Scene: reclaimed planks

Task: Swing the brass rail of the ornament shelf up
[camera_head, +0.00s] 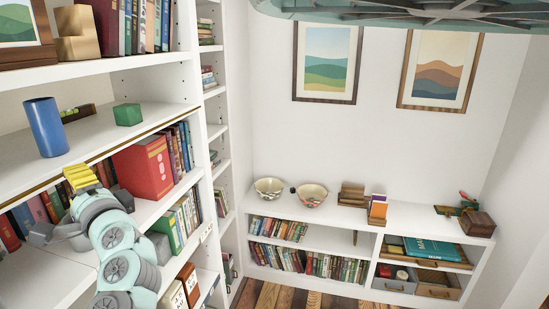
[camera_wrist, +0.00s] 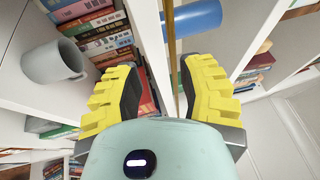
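The thin brass rail (camera_head: 150,131) runs low along the front edge of the white ornament shelf (camera_head: 95,134). In the wrist view the rail (camera_wrist: 171,55) passes between my fingers, nearer the right one. My gripper (camera_head: 80,178) has yellow fingers and is at the shelf's front edge, at the left part of the rail. In the wrist view my gripper (camera_wrist: 157,85) is open, with a clear gap between its fingers and nothing clamped. Whether a finger touches the rail I cannot tell. A blue cylinder (camera_head: 46,127) and a green block (camera_head: 128,114) stand on the shelf.
A small level-like object (camera_head: 78,113) lies behind the blue cylinder. Books, including a big red one (camera_head: 143,168), fill the shelf below. A grey mug (camera_wrist: 52,65) shows beside my gripper in the wrist view. A low bookcase (camera_head: 330,237) with bowls stands against the back wall.

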